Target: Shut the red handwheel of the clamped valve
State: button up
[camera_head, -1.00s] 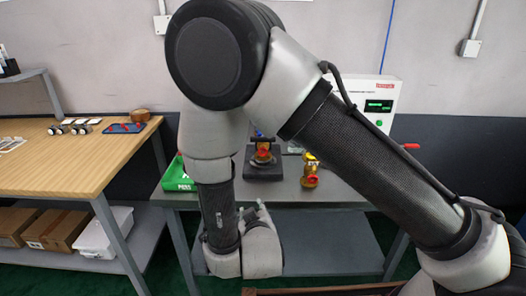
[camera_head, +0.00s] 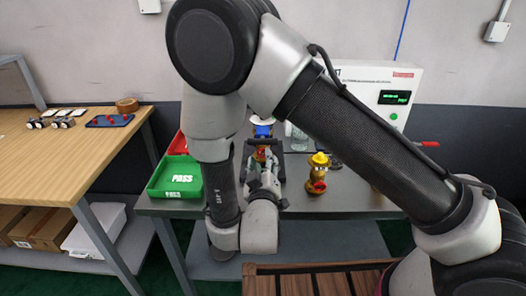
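The clamped valve (camera_head: 261,154) stands at the back of the grey bench, brass with red and blue parts. My gripper (camera_head: 263,150) is in front of it and hides most of it, including most of its red handwheel. The dark fingers look spread, one on each side of the valve, and I see nothing held. Contact with the handwheel cannot be made out. A second brass valve (camera_head: 318,163) with a red handwheel stands loose to the right, apart from my gripper.
A green PASS tray (camera_head: 174,190) and a red tray (camera_head: 178,143) sit left on the bench (camera_head: 358,205). A white test box (camera_head: 377,88) with a green display stands behind. A wooden table (camera_head: 62,150) is at left. A brown slatted surface (camera_head: 325,282) is in front.

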aim_at(263, 154)
jog(key=w, duration=0.5)
jog(key=shift+d, duration=0.1)
jog(key=shift+c, duration=0.5)
jog(key=c, duration=0.7)
jog(key=shift+o, duration=0.2)
